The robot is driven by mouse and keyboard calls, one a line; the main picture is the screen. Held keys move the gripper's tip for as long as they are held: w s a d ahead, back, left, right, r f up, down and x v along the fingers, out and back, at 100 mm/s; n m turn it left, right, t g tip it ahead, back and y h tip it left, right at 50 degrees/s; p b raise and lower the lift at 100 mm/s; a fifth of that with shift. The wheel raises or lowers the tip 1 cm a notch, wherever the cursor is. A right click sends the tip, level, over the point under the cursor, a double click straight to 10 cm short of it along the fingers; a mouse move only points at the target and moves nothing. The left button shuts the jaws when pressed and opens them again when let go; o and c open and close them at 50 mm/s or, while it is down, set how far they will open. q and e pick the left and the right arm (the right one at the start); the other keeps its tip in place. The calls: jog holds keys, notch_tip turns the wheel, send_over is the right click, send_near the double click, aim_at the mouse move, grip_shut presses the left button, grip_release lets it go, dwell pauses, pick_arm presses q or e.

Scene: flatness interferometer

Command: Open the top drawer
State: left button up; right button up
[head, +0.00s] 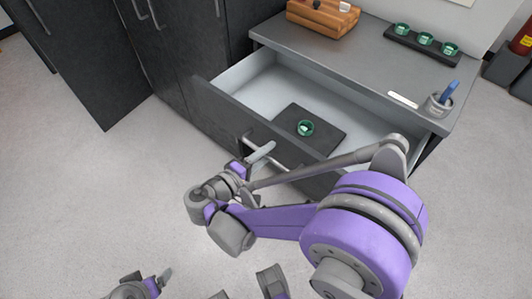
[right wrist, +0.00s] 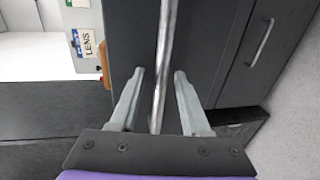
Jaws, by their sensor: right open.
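The top drawer (head: 235,78) of the dark cabinet is pulled well out, and its white inside shows. It holds a dark mat (head: 330,134) with a green-rimmed round piece (head: 305,128) on it. The drawer's bar handle (head: 280,165) is on its dark front. My right gripper (head: 250,160) is at this handle. In the right wrist view the handle bar (right wrist: 163,60) runs between the two open fingers (right wrist: 160,72), with gaps on both sides. A part of my left gripper (head: 155,283) shows at the bottom edge; its jaws are not clear.
The grey cabinet top (head: 355,60) carries a wooden block (head: 322,17), a dark tray (head: 398,38) with green-rimmed pieces, and a grey cup (head: 438,104) with a blue item. Tall dark cabinets (head: 185,50) stand at left, one door open. The floor (head: 100,190) in front is clear.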

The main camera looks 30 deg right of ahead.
jog(key=p+v, duration=0.1)
jog(key=v, duration=0.9)
jog(key=shift+a, duration=0.4)
jog(key=shift+s+a, duration=0.1)
jog(key=shift+s, duration=0.05)
